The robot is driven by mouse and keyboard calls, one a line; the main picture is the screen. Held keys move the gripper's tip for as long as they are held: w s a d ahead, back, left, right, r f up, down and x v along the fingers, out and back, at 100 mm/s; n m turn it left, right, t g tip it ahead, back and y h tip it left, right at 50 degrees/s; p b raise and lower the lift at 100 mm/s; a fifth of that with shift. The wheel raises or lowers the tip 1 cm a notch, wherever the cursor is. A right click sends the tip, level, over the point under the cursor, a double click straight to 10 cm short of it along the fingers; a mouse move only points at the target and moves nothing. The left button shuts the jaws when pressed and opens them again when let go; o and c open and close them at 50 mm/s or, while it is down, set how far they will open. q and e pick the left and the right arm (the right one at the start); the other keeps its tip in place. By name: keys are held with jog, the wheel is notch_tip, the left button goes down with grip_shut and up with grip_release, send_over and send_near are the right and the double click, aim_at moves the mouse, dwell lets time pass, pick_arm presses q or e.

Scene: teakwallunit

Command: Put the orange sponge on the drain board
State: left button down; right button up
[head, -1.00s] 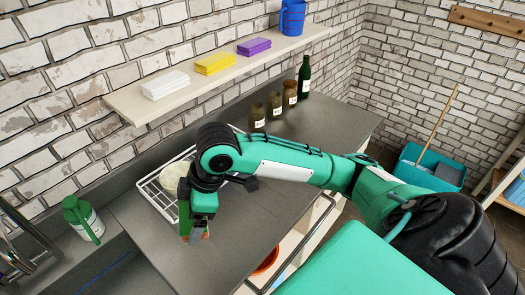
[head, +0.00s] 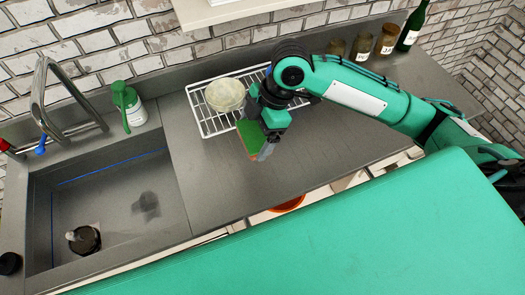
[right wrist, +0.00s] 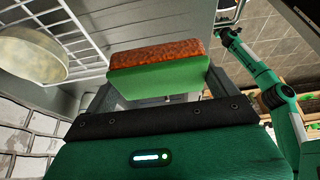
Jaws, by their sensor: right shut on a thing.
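My right gripper (head: 268,150) is shut on a sponge (head: 249,138), a block with a green side and a rough orange-brown layer. In the right wrist view the sponge (right wrist: 158,72) sits between both fingers. The drain board is a white wire rack (head: 205,125) on the grey counter. The gripper holds the sponge by the rack's near right part; I cannot tell whether they touch. A pale round bowl (head: 226,94) stands on the rack, also in the right wrist view (right wrist: 30,55). My left gripper is absent from the head view; a green arm shows in the right wrist view, its end unclear.
A sink (head: 105,205) with a tall tap (head: 45,95) lies to the left. A green bottle (head: 128,105) stands behind it. Several jars and a dark green bottle (head: 411,27) stand at the back right. Bare counter (head: 215,185) lies in front of the rack.

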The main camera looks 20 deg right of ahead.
send_over(252, 169)
jog(key=d, duration=0.2)
jog(key=f, duration=0.8)
jog(key=shift+a+p, duration=0.2)
jog(key=shift+p, duration=0.2)
jog(key=shift+f, duration=0.55)
notch_tip(252, 169, down, 4)
jog(key=shift+f+p, duration=0.1)
jog(key=shift+p, duration=0.25)
pick_arm(q)
jog(key=shift+d+r, duration=0.4)
jog(key=shift+r, duration=0.45)
pick_arm(e)
jog(key=o, duration=0.6)
jog(key=shift+w, duration=0.1)
pick_arm(q)
jog(key=shift+a, duration=0.1)
